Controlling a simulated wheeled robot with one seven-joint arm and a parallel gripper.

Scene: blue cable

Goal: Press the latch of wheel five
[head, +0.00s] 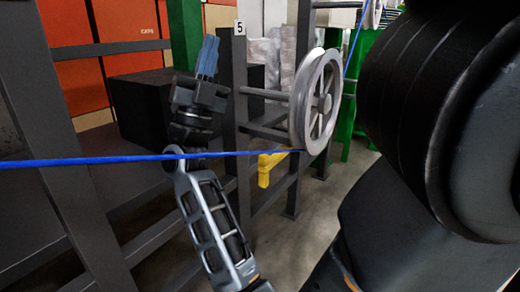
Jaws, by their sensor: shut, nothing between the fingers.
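Wheel five (323,103) is a grey spoked wheel on a dark frame, right of the post with the number 5 label (240,28). A yellow latch (267,166) sits below and left of the wheel, partly crossed by the blue cable (90,160). The cable runs nearly level from the left edge to the wheel's lower rim. It shows again above the wheel, rising to the upper right. My gripper (209,52) points up with its blue fingers together and empty. It is left of the wheel and above the latch, apart from both in the picture. The cable passes across my arm.
Dark frame posts and bars stand at the left and around the wheel. A black box (142,105) and orange bins (130,25) are behind my gripper. A green post (184,35) stands behind it. Grey floor (325,210) is open below the wheel.

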